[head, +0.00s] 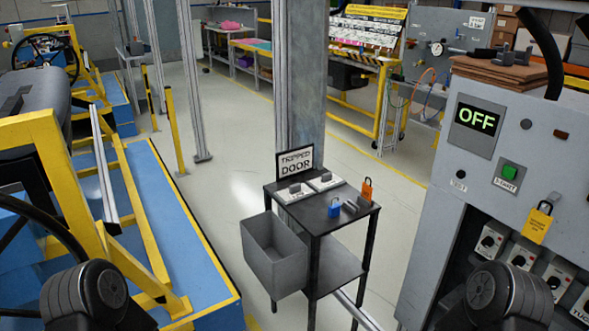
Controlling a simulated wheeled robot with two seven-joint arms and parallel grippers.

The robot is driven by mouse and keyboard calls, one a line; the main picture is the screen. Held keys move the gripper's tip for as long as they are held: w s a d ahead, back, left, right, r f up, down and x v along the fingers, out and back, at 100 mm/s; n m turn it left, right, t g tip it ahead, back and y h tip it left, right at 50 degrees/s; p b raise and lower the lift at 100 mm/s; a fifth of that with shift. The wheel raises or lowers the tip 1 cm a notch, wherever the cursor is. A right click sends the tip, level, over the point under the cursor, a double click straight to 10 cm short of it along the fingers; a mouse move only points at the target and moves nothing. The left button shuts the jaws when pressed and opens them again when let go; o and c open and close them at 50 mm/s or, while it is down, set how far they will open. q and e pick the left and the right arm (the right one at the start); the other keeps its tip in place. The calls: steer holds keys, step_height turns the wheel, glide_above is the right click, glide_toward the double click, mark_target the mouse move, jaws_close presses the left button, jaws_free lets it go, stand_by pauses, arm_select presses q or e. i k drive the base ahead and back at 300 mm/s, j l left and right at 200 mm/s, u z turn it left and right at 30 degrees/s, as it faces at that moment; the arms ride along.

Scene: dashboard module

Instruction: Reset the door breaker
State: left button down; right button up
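A grey control panel (445,180) stands at the right, with a display (476,126) reading "OFF" and a green button (510,171) below it. A row of breaker switches with dark knobs, such as one white breaker (490,241), sits in a recess low on the panel. Their labels are mostly too small to read, and my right arm hides part of the row. A sign (295,162) on a black cart reads "TRIPPED" and "DOOR". Dark arm links of mine show at the bottom left and bottom right. Neither gripper is in view.
The black cart (315,222) holds two white modules, a blue padlock (334,209) and an orange padlock (367,190). A grey bin (275,255) hangs at its left. A blue-and-yellow machine (195,245) fills the left. Floor between is clear.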

mark_target(553, 282)
steer(key=i+j, duration=0.45)
steer(key=j, duration=0.15)
steer(key=z, duration=1.9)
